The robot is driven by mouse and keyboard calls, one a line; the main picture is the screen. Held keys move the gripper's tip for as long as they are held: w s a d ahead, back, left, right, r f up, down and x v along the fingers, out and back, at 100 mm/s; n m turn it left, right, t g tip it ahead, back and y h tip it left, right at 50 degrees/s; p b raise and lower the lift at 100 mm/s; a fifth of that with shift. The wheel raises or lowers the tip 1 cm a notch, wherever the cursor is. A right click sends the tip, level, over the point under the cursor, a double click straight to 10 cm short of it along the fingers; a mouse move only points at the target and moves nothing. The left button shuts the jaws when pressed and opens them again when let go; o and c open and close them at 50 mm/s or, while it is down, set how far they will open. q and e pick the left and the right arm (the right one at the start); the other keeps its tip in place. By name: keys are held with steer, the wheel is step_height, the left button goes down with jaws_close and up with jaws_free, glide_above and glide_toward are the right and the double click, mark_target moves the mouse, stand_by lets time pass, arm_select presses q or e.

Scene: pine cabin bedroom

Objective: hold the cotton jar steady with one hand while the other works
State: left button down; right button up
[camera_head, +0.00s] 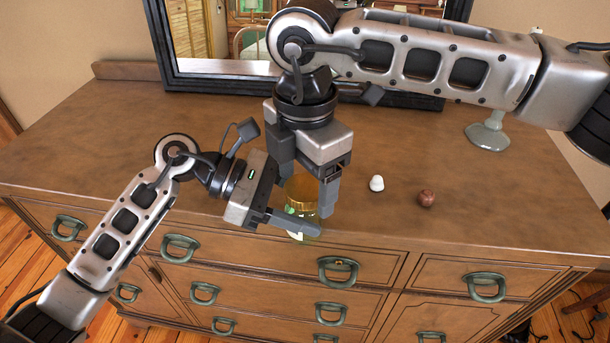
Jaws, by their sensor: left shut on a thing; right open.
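The cotton jar (307,236) is a clear glass jar with a gold lid (301,192), upright near the front edge of the dresser top. My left gripper (302,217) comes in from the left and is shut on the jar's body. One of its fingers crosses the front of the jar; the other is hidden. My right gripper (306,192) points down from above and is open. Its fingers are on either side of the lid; I cannot tell if they touch it. The jar's contents are mostly hidden.
A small white object (376,183) and a brown ball (426,198) lie right of the jar on the dresser top (400,225). A pale glass stand (488,135) is at the back right. A dark-framed mirror (220,82) stands behind. The dresser top's left side is clear.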

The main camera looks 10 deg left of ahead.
steer(key=shift+r, duration=0.1)
step_height(320, 180, up, 4)
steer(key=shift+f, duration=0.15)
steer(key=shift+r, duration=0.3)
steer(key=shift+c, duration=1.2)
step_height(320, 180, up, 3)
steer(key=shift+r, duration=0.15)
steer(key=shift+f, duration=3.9)
steer(key=c, duration=0.8)
steer(key=o, duration=1)
